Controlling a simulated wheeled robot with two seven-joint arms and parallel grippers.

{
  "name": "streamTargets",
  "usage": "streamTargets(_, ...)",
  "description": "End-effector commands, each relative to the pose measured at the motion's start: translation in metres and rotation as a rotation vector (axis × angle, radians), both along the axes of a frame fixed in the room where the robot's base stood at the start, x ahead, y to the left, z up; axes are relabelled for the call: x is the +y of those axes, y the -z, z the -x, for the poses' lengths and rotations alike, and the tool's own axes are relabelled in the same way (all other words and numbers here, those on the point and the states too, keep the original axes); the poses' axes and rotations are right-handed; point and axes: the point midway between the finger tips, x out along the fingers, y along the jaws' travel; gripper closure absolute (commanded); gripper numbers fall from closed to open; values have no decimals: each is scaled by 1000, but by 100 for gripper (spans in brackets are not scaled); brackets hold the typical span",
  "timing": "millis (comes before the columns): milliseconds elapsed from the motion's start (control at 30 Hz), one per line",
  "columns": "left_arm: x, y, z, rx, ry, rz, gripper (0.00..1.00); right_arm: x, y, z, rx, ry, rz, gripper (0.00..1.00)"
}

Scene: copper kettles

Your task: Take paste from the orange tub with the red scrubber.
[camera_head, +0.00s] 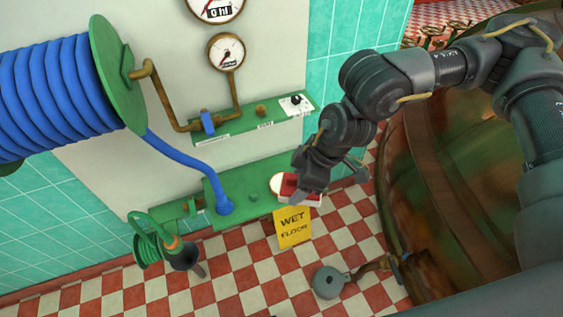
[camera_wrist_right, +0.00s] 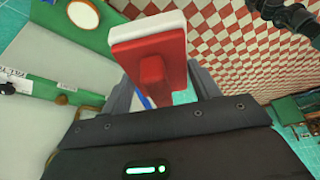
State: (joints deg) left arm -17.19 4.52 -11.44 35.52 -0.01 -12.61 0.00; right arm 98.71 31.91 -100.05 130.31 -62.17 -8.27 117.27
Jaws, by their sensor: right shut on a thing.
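The red scrubber (camera_head: 288,181) is a red block with a white pad and a red grip. In the right wrist view the scrubber (camera_wrist_right: 130,48) stands out between the fingers. My right gripper (camera_head: 304,190) is shut on its grip. The orange tub (camera_head: 275,184) shows as a round pale top with a thin orange rim, on the green shelf just left of the scrubber and partly hidden by it. In the right wrist view the tub (camera_wrist_right: 83,14) lies up and left of the scrubber, with a gap between them in the picture. My left gripper is not in view.
The green wall shelf (camera_head: 262,200) carries a blue hose (camera_head: 190,160). Above it is a second green ledge (camera_head: 240,130) with pipes and a gauge (camera_head: 227,52). A yellow wet-floor sign (camera_head: 292,228) is below. A large copper kettle (camera_head: 460,200) fills the right.

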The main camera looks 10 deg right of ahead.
Motion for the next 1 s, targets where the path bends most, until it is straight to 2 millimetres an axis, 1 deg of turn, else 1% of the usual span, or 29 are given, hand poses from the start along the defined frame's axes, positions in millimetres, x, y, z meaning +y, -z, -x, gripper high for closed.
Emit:
streamTargets(33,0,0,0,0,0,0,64,-10,0,-1,-2,26,-2,57)
streamTargets(200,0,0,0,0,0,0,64,-46,-2,-14,-2,137,-1,57)
streamTargets(433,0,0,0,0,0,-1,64,-93,-4,-22,-3,276,-2,57)
streamTargets(500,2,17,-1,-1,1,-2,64,-90,14,-21,-1,267,0,57)
streamTargets(667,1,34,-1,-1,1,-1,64,-90,30,-22,-2,267,0,57)
streamTargets(700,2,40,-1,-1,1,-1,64,-90,37,-22,-2,266,0,57)
streamTargets(833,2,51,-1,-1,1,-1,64,-90,48,-22,-2,266,0,57)
streamTargets(1000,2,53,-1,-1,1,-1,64,-90,50,-22,-2,266,0,57)
